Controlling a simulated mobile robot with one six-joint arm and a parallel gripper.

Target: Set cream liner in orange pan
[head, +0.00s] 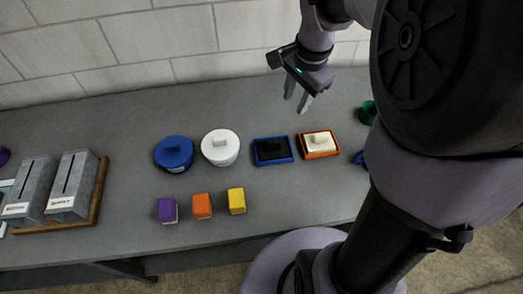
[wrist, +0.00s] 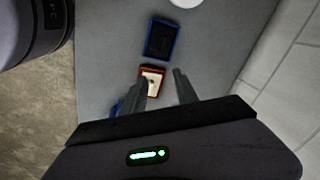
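The orange pan (head: 335,154) sits on the grey bench, right of centre in the head view. The cream liner (head: 321,145), a slab with a small raised knob, lies within the pan's rim; I cannot tell if it is fully seated. My gripper (head: 297,96) is above and behind the pan, fingers pointing down, apart and empty. In the wrist view my gripper (wrist: 160,88) shows two spread fingers, with the orange pan (wrist: 151,67) and the cream liner (wrist: 152,80) beyond and between them. The left finger partly hides the pan.
A blue pan (head: 272,162) with a black inside is just left. Blue (head: 174,152) and white (head: 220,147) round lidded containers stand farther left. Purple (head: 167,210), orange (head: 202,206) and yellow (head: 237,201) blocks sit in front. A green cup (head: 368,112) is at right, near my arm.

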